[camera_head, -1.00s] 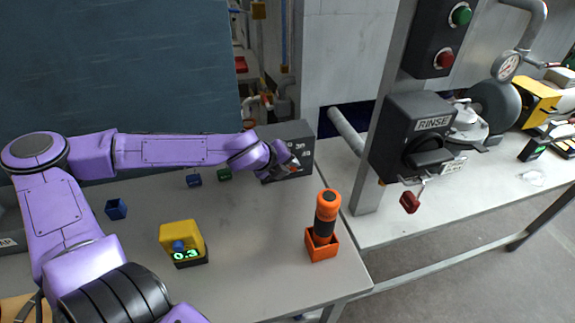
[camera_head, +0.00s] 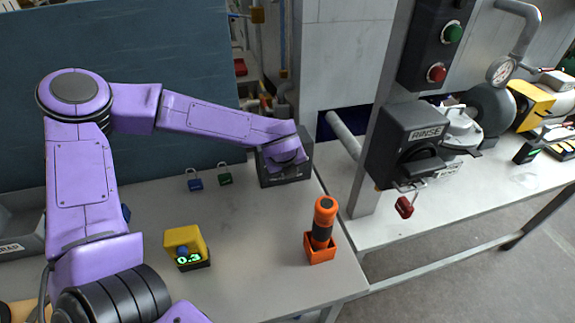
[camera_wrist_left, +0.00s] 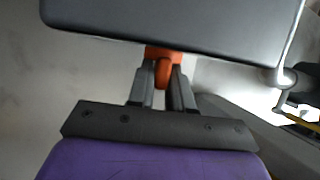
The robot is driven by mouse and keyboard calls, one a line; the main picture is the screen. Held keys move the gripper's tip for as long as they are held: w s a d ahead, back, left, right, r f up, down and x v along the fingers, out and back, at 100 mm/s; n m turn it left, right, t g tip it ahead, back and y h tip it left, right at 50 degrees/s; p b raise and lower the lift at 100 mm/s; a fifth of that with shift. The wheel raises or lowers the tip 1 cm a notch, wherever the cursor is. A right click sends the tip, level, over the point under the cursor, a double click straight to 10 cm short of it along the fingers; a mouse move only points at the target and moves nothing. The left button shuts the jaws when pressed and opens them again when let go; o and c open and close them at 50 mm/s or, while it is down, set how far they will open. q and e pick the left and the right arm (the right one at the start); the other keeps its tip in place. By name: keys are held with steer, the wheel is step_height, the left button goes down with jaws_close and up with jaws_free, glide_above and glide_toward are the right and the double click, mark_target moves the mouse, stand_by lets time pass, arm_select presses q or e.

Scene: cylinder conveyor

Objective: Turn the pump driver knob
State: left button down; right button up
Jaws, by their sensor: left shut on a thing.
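The pump driver appears to be the dark grey box (camera_head: 306,146) at the back right corner of the table. Its dark grey casing (camera_wrist_left: 175,22) fills the top of the left wrist view. An orange-red knob (camera_wrist_left: 163,70) sits just below the casing edge there. My left gripper (camera_wrist_left: 163,82) is shut on this knob, with one grey finger on each side. In the head view my purple wrist covers most of the box front and hides the knob and fingertips. My right gripper is not in view.
A blue padlock (camera_head: 195,184) and green padlock (camera_head: 225,179) lie left of the box. A yellow device reading 0.3 (camera_head: 184,239) and an orange holder (camera_head: 320,254) with an orange-black tool (camera_head: 322,222) stand in front. A RINSE switch box (camera_head: 408,142) is right.

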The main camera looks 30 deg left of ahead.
arm_select(q)
steer(key=g+y, duration=0.1)
steer(key=g+y+p, duration=0.1)
steer(key=g+p, duration=0.1)
steer(key=shift+w+d+r+m+y, duration=0.1)
steer(key=shift+w+d+m+y, duration=0.15)
steer(key=shift+m+y, duration=0.15)
steer(key=shift+w+d+f+m+g+y+p, duration=0.1)
steer(key=shift+m+g+y+p, duration=0.25)
steer(key=shift+g+y, duration=0.4)
steer(key=shift+w+d+f+m+g+y+p, duration=0.15)
steer(key=shift+g+y+p, duration=0.35)
steer(key=shift+g, duration=0.35)
steer(key=shift+a, duration=0.15)
steer(key=c, duration=1.1)
jaws_free()
steer(key=shift+r, duration=0.15)
